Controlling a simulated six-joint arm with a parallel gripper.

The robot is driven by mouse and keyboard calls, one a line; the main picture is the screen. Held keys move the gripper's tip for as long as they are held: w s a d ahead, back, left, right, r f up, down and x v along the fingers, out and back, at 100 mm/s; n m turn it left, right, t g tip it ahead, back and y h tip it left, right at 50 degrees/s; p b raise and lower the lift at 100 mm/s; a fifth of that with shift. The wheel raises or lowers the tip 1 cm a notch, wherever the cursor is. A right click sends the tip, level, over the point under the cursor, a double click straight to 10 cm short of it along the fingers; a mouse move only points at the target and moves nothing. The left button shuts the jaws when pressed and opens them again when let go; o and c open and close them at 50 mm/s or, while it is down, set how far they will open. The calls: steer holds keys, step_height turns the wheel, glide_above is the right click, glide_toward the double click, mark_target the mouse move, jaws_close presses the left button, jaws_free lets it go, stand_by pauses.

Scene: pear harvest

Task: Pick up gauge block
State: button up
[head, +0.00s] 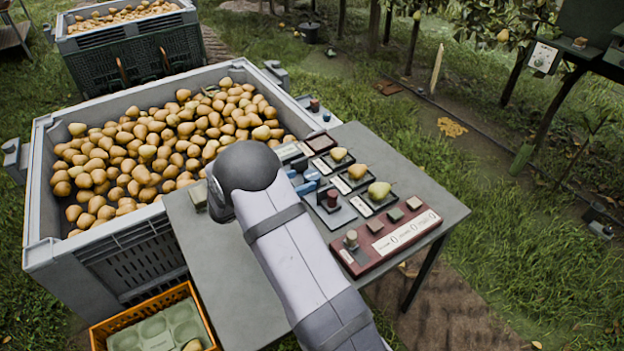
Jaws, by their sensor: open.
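No block in the head view can be named the gauge block with certainty. Several small blocks sit in a row on a dark red board (363,263) at the table's near right: a dark one (375,226), a grey-green one (395,214) and a tan one (413,202). A separate small grey-green block (199,194) lies at the table's left edge, close beside my arm's joint. My arm crosses the middle of the table and hides part of its surface. I cannot make out my gripper; it seems hidden behind the arm.
The grey table (205,262) holds pears on small trays, a dark red cylinder (332,197) and blue parts (308,187). A large grey bin (52,250) full of pears adjoins it. An orange crate (120,320) stands below. The table's near left is clear.

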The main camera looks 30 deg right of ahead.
mark_target(308, 178)
steer(key=shift+p+x, duration=0.3)
steer(key=shift+x, duration=1.95)
steer(key=shift+s, duration=0.1)
steer(key=shift+c, duration=0.2)
steer(key=c, duration=0.8)
steer(key=shift+r, duration=0.1)
step_height(308, 178, up, 10)
steer(key=shift+f, duration=0.1)
